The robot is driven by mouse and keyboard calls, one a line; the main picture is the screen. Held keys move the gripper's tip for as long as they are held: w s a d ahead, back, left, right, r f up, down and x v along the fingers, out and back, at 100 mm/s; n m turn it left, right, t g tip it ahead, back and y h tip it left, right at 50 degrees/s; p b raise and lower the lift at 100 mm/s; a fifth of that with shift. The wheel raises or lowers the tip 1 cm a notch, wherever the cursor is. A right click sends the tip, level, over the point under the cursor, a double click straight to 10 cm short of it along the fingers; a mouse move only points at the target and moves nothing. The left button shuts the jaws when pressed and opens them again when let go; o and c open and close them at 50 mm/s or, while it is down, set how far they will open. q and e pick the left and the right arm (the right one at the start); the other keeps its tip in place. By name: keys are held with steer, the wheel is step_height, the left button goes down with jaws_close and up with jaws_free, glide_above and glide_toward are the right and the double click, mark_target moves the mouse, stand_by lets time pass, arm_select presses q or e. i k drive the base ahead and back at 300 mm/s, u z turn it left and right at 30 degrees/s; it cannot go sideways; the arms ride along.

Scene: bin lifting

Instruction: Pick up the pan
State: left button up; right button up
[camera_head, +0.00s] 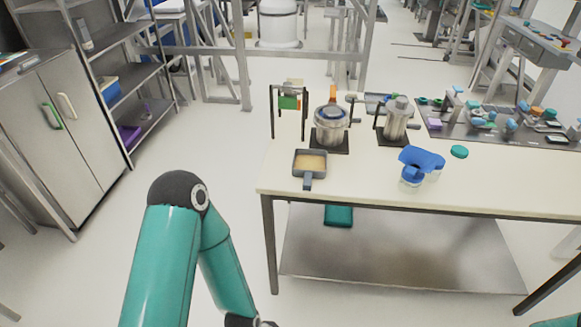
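A small dark grey square pan (310,157) sits on the front left part of the white table top, with a tan content or inner surface. Its short handle points toward me, near the table's front edge. My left arm comes up at the lower left and bends back down, well left of and below the pan. Its far end leaves the picture at the bottom, so my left gripper is out of view. Only a teal bit of my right arm shows in the bottom right corner, and its gripper is out of view. Nothing touches the pan.
Behind the pan stand a metal pot (331,127) on a dark base, a frame with a green block (289,102) and a metal canister (395,120). A blue-topped container (421,160) and a green lid (459,152) lie to the right. The table (375,185) is clear just right of the pan.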

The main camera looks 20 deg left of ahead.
mark_target(307, 165)
steer(key=u, duration=0.1)
steer(key=i, duration=1)
steer(key=z, duration=0.05)
